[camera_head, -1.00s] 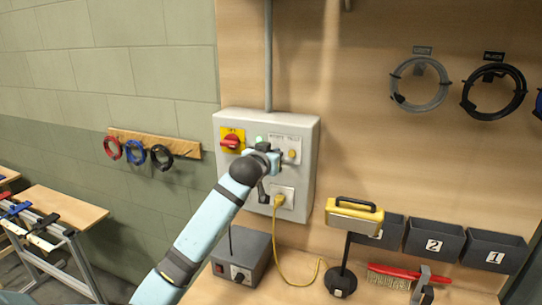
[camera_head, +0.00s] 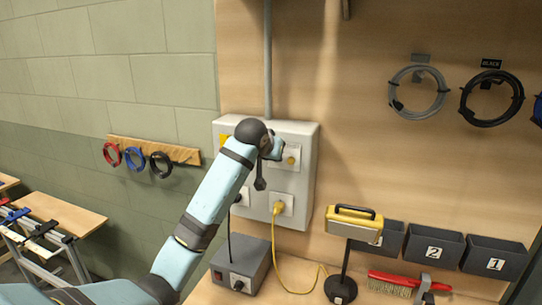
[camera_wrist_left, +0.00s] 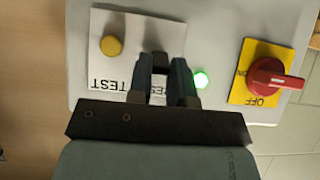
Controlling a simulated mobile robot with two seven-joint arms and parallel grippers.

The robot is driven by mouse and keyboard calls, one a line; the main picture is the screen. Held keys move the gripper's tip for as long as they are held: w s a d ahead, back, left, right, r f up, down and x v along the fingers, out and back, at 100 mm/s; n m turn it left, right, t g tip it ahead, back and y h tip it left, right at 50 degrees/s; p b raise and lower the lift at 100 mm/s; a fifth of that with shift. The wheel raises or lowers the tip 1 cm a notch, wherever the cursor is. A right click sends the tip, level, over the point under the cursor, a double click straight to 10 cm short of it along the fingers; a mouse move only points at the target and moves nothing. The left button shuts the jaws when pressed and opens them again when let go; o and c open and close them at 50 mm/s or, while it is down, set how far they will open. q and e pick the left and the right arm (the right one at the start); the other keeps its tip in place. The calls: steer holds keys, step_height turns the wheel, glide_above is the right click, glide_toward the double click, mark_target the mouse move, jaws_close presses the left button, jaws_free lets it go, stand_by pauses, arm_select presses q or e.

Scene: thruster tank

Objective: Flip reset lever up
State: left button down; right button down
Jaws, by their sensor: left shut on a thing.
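A grey control box (camera_head: 305,165) hangs on the wooden wall. My left gripper (camera_head: 276,150) is at its upper front, coming from below. In the left wrist view the box face appears upside down, with a white label plate (camera_wrist_left: 108,65) reading TEST and a partly covered RESET. My left gripper (camera_wrist_left: 162,62) covers the RESET part, its two fingers close together. It is shut on the reset lever, of which only a small dark part (camera_wrist_left: 160,70) shows between the fingers. How far the lever is tilted is not clear. My right gripper is not in view.
The wrist view shows a yellow button (camera_wrist_left: 111,46), a lit green lamp (camera_wrist_left: 201,79) and a red OFF switch (camera_wrist_left: 275,80) beside the fingers. Below the box are a yellow cable (camera_head: 275,245), a grey unit (camera_head: 240,265) and a yellow lamp (camera_head: 354,223).

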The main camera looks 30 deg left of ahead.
arm_select(q)
steer(key=shift+r, duration=0.1)
steer(key=c, duration=1)
jaws_free()
steer(key=shift+c, duration=0.2)
steer(key=b+v, duration=0.2)
steer(key=v, duration=1.1)
steer(key=shift+s+r+b, duration=0.2)
steer(key=shift+s+b, duration=0.1)
steer(key=shift+b, duration=0.1)
